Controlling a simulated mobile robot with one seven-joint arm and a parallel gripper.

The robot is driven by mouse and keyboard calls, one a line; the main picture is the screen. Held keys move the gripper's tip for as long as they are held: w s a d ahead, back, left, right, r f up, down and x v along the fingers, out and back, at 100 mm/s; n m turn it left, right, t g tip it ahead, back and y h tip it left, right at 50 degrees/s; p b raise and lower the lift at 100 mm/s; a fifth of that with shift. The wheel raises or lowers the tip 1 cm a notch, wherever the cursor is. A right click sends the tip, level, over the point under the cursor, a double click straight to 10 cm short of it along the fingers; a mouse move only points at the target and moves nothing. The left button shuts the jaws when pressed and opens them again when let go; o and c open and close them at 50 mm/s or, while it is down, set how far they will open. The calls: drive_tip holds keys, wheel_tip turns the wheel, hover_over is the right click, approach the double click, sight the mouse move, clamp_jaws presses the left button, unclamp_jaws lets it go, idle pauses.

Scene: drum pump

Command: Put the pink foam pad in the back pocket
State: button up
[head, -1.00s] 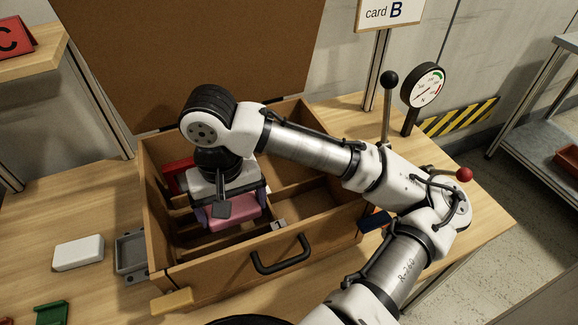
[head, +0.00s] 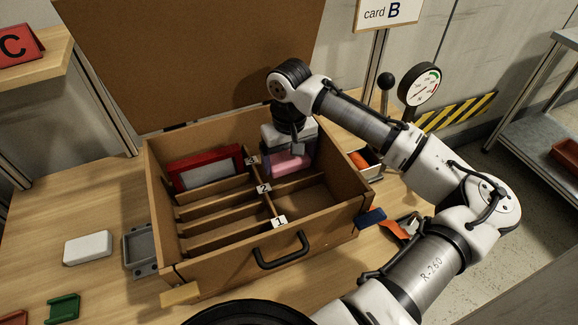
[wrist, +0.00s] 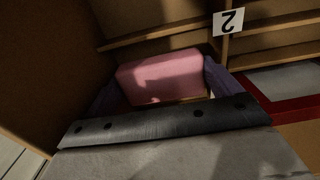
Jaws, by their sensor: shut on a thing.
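The pink foam pad (head: 292,164) is held between the purple fingers of my gripper (head: 288,157). In the wrist view the pad (wrist: 160,76) shows between the two fingers (wrist: 160,92). Pad and gripper are at the back right compartment of the open brown case (head: 208,268), right of the label 3 on the divider. The fingers and pad look partly below the case's rim. I cannot tell whether the pad touches the compartment's floor, which is mostly hidden.
A red-framed panel (head: 190,172) stands in the case's back left slot. The front right compartment (head: 308,203) looks empty. A white block (head: 88,247) and a grey tray (head: 140,247) lie left of the case. The raised lid (head: 190,55) stands behind.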

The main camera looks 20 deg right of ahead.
sight(289, 170)
drive_tip(key=shift+f, duration=2.1)
drive_tip(key=shift+f, duration=0.2)
drive_tip(key=o, duration=0.7)
drive_tip(key=shift+r, duration=0.1)
wheel_tip(289, 170, up, 12)
drive_tip(key=shift+r+b, duration=0.1)
drive_tip(key=shift+b, duration=0.4)
